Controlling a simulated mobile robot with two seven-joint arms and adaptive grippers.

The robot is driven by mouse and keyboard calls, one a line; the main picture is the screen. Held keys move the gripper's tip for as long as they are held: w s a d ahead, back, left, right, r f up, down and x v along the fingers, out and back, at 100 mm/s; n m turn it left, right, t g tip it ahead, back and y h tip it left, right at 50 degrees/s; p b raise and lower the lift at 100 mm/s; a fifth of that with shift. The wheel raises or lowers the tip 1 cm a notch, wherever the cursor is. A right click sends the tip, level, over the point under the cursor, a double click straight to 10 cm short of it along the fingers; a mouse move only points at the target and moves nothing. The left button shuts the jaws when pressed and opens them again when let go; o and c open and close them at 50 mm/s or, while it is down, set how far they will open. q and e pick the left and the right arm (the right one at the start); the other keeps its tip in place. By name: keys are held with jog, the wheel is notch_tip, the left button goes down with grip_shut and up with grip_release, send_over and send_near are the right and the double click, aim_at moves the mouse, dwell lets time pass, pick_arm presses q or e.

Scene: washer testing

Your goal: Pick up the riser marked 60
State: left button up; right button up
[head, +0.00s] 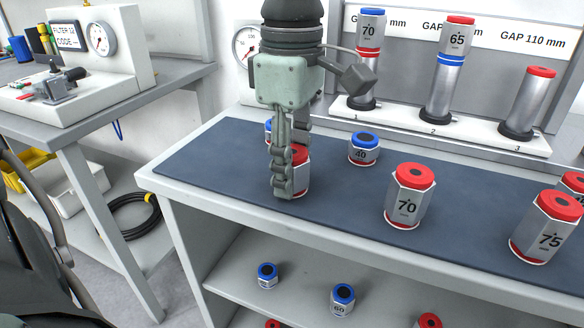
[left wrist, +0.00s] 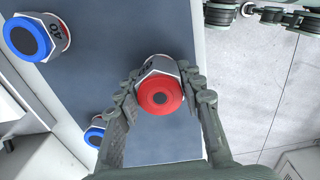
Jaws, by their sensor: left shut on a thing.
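My left gripper (head: 283,192) points down over the blue mat and is shut on a red-topped riser (head: 301,176). In the left wrist view, the left gripper (left wrist: 162,100) has a finger on each side of this riser (left wrist: 160,94).
On the mat (head: 335,205) stand a blue-topped 40 riser (head: 364,155), a red-topped 70 riser (head: 407,205) and a 75 riser (head: 543,235). Another blue-topped riser (head: 268,130) is close behind the gripper. The gap fixture (head: 400,118) stands at the back.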

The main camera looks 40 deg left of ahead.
pick_arm(q)
grip_shut()
jog(key=shift+r, duration=0.1)
